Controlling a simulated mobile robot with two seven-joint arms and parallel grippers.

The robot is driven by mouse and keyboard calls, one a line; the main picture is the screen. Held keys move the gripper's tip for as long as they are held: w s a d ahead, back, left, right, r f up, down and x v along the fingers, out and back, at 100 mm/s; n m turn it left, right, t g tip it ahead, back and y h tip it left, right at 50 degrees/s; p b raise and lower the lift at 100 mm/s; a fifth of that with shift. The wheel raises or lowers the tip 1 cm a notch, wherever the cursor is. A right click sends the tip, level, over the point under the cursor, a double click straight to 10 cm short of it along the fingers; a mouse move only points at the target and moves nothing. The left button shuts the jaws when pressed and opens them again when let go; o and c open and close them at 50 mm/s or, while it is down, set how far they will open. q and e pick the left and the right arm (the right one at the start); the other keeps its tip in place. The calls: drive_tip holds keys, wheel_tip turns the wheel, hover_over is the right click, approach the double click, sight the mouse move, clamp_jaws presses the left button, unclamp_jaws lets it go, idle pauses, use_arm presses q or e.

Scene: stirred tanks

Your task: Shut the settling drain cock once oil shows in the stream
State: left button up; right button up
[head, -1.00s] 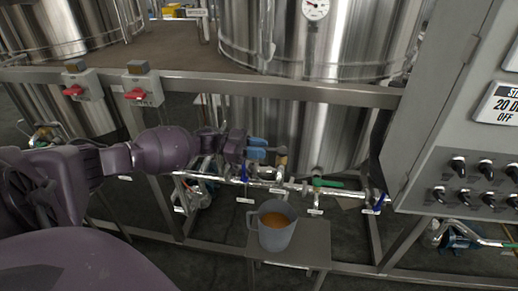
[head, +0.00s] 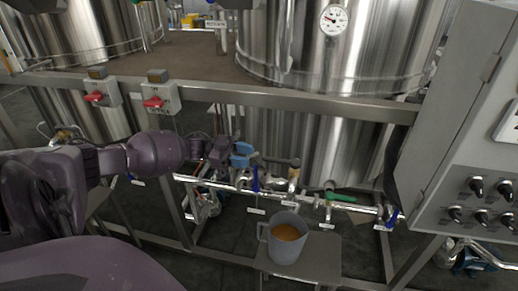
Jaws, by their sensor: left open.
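A grey jug (head: 287,244) stands on a small stand under the pipe run and holds orange-brown liquid. A valve with a grey-brown lever (head: 279,161) sits on the pipe above the jug. Its lever lies roughly level and points left in the picture. I cannot read its tag, so I cannot tell whether it is the settling drain cock. No stream shows clearly between pipe and jug. My left gripper (head: 243,154), with blue fingertips, is open and empty, just left of the lever and apparently apart from it. My right gripper is not in view.
Blue levers (head: 255,178) and (head: 393,217) and a green lever (head: 340,197) sit on the same pipe (head: 345,206). A frame rail (head: 300,101) crosses above, before steel tanks (head: 340,50). A control cabinet (head: 468,130) stands at right.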

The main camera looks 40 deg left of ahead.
use_arm(q)
drive_tip(key=shift+v, duration=1.1)
